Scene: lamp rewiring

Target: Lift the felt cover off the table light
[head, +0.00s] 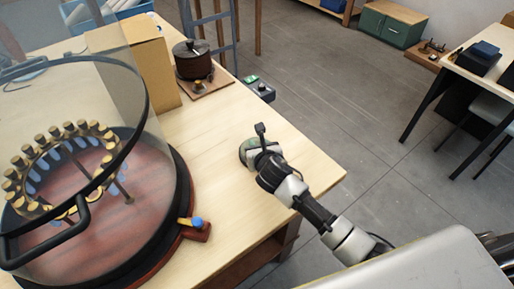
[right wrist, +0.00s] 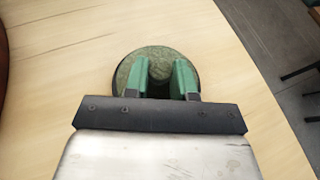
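A round, mottled green cover (head: 246,146) sits on the wooden table near its right edge; I take it for the felt cover. In the right wrist view the cover (right wrist: 127,73) lies directly under the fingers. A rounded grey-green knob (right wrist: 160,70) stands between them. My right gripper (head: 259,155) is at the cover, with its two green-padded fingers (right wrist: 161,78) apart on either side of the knob. I cannot tell whether the pads press on it. The light itself is not visible under the cover. My left gripper is not in view.
A large glass drum (head: 118,100) with a dark rim and brass-topped pegs stands at left. A cardboard box (head: 155,65) and a dark lidded pot (head: 192,60) stand at the back. The table (head: 215,215) is clear around the cover; its right edge is close.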

